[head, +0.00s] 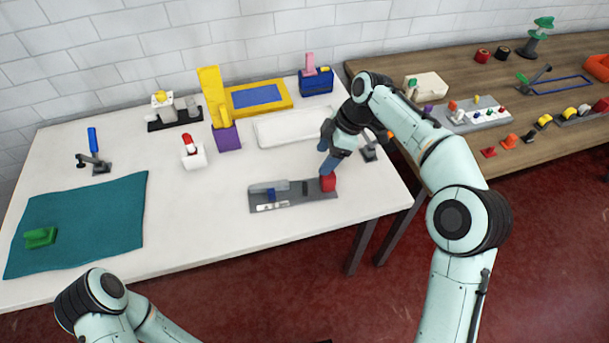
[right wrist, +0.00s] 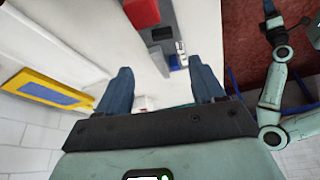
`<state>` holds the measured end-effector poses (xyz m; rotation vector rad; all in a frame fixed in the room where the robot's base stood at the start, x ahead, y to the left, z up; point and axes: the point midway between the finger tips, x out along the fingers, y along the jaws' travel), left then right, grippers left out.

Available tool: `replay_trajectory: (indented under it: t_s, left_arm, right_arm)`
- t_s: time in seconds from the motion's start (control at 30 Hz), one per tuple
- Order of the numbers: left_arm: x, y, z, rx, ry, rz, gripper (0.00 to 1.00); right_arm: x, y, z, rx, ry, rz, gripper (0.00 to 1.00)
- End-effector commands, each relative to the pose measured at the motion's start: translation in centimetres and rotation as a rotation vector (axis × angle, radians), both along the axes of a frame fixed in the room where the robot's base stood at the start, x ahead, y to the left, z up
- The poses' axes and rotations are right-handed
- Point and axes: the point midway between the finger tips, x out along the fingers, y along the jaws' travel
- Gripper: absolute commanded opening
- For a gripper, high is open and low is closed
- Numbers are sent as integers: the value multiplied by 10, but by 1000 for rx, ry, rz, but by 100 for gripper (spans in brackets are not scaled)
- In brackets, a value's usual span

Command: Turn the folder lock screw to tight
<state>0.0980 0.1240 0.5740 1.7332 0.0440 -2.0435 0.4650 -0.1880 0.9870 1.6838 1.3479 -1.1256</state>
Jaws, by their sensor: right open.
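A long grey fixture (head: 295,198), which looks like the folder, lies near the front right of the white table. A red block-like piece (head: 328,184) sits at its right end; I take it for the lock screw, but its turn position is too small to tell. My right gripper (head: 327,168) is just above and behind the red piece. In the right wrist view the blue fingers are open and empty (right wrist: 163,80). The red piece shows there beyond the fingertips (right wrist: 142,12), not between them. My left gripper is out of view; only part of my left arm shows.
A white tray (head: 292,128) and a yellow frame with blue (head: 257,97) lie behind. A purple and yellow stand (head: 226,138) and a white block with a red top (head: 193,157) are left. A teal cloth (head: 90,215) covers the left side. The table's front middle is clear.

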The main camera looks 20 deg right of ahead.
Motion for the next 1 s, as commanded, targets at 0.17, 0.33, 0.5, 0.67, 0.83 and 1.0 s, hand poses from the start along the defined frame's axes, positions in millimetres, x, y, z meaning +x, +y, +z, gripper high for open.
replay_trajectory:
  t_s: [0.17, 0.33, 0.5, 0.67, 0.83, 1.0]
  left_arm:
    - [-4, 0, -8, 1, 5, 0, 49]
    - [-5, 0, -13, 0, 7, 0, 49]
    - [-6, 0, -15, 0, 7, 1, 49]
    - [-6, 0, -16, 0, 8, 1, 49]
    - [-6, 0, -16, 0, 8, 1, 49]
    - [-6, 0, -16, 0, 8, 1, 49]
  right_arm:
    - [1, 13, -34, 0, 7, 3, 68]
    - [4, 27, -68, 1, 6, 1, 68]
    - [7, 38, -95, 0, 5, 2, 68]
    - [9, 44, -109, 0, 3, 0, 68]
    - [10, 46, -114, 0, 1, -1, 68]
    - [10, 46, -114, 0, 1, -1, 68]
